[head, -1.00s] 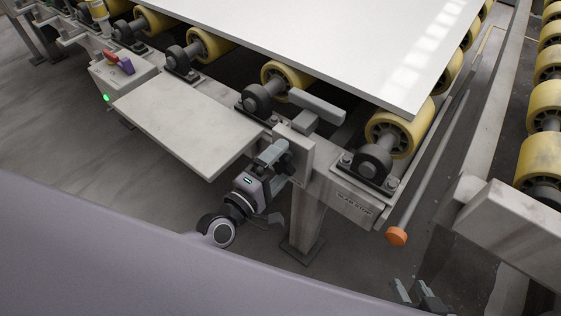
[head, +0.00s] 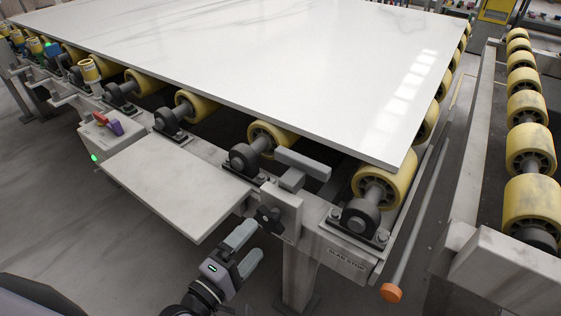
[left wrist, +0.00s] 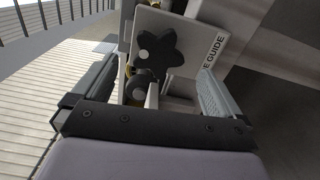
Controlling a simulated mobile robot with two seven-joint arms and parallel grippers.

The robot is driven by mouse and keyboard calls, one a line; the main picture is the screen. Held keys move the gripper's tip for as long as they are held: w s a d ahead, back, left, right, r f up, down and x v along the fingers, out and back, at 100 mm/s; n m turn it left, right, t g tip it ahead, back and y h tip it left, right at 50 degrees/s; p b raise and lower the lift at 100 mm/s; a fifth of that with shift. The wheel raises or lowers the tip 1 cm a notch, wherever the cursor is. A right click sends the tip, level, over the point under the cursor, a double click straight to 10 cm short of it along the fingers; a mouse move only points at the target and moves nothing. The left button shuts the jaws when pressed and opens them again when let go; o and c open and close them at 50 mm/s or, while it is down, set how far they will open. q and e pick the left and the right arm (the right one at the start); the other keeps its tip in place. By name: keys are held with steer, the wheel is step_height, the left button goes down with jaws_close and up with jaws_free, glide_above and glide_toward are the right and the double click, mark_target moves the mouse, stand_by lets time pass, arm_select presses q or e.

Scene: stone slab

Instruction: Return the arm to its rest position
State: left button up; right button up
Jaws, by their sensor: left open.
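My left gripper (head: 257,238) is open and empty in the lower middle of the head view. It is just in front of a black star-shaped knob (head: 270,219) on a pale metal plate (head: 284,205) at the slab stand's corner. In the left wrist view the knob (left wrist: 160,50) shows beyond the two spread fingers, with a gap between it and them. The plate (left wrist: 207,27) there has lettering ending in "GUIDE". My right gripper is not in view.
A large white slab (head: 250,60) lies on yellow rollers (head: 385,180). A grey shelf (head: 170,185) juts out left of my gripper. A rod with an orange end (head: 391,293) sticks out at the right. The floor (head: 60,225) at the left is clear.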

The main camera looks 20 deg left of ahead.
arm_select(q)
steer(key=s+a+m+g+y+p, duration=0.4)
steer(key=s+m+p, duration=0.6)
steer(key=m, duration=0.7)
steer(key=r+g+p, duration=0.1)
steer(key=g+p, duration=0.1)
steer(key=shift+s+a+g, duration=0.2)
steer(key=shift+s+g, duration=0.1)
